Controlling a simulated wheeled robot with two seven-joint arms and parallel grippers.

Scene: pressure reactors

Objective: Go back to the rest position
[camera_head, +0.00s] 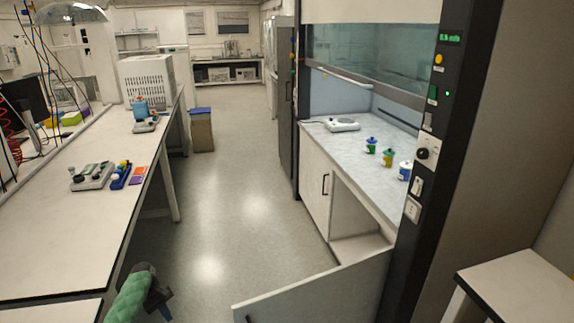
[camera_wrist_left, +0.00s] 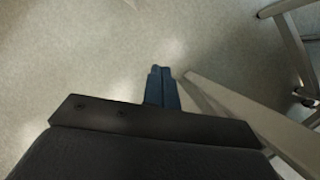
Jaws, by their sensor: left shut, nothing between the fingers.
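My left gripper (camera_head: 165,312) shows at the bottom left of the head view, low beside the long bench, with a green-covered arm link behind it. In the left wrist view its blue fingers (camera_wrist_left: 161,88) are together with nothing between them, pointing over bare floor. A pale bench leg (camera_wrist_left: 235,110) runs close by on the right of that view. My right gripper is not in either view.
A long white bench (camera_head: 60,235) on the left holds small devices (camera_head: 92,176). A fume hood (camera_head: 385,125) on the right holds a white device (camera_head: 342,124) and small lidded jars (camera_head: 388,158). Its cupboard door (camera_head: 320,290) stands open. The aisle floor (camera_head: 225,205) is clear.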

